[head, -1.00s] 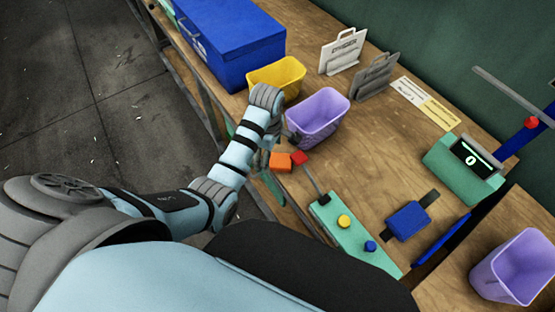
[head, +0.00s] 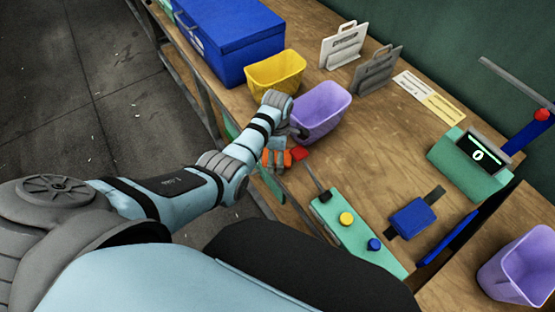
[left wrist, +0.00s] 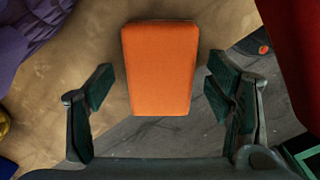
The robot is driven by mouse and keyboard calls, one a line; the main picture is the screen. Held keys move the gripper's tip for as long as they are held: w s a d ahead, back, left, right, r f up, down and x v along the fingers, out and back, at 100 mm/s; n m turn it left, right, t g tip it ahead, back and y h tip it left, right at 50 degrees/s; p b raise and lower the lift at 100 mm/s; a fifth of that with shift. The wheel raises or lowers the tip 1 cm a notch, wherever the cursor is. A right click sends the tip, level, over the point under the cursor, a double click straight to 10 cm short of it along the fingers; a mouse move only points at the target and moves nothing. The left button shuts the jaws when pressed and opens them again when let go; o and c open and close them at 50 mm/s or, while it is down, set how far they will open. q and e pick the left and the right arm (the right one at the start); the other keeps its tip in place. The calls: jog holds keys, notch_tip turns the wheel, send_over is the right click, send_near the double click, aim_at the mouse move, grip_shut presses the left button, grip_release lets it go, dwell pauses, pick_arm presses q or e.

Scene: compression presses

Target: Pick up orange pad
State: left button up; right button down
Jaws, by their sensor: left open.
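The orange pad (left wrist: 161,68) lies near the table's front edge, centred in the left wrist view. In the head view the orange pad (head: 288,158) is partly hidden by my left gripper (head: 275,160). In the left wrist view my left gripper (left wrist: 160,100) is open, with one finger on each side of the pad's near part and gaps between. Whether the fingertips are level with the pad I cannot tell. My right gripper is not in view.
A red block (head: 300,153) sits right beside the pad. A purple bin (head: 320,115) and a yellow bin (head: 275,72) stand behind. A green panel (head: 355,235) with yellow and blue buttons lies to the right. The wooden table (head: 400,150) is clear in its middle.

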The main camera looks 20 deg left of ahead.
pick_arm(q)
jog(key=shift+r, duration=0.15)
jog(key=c, duration=0.9)
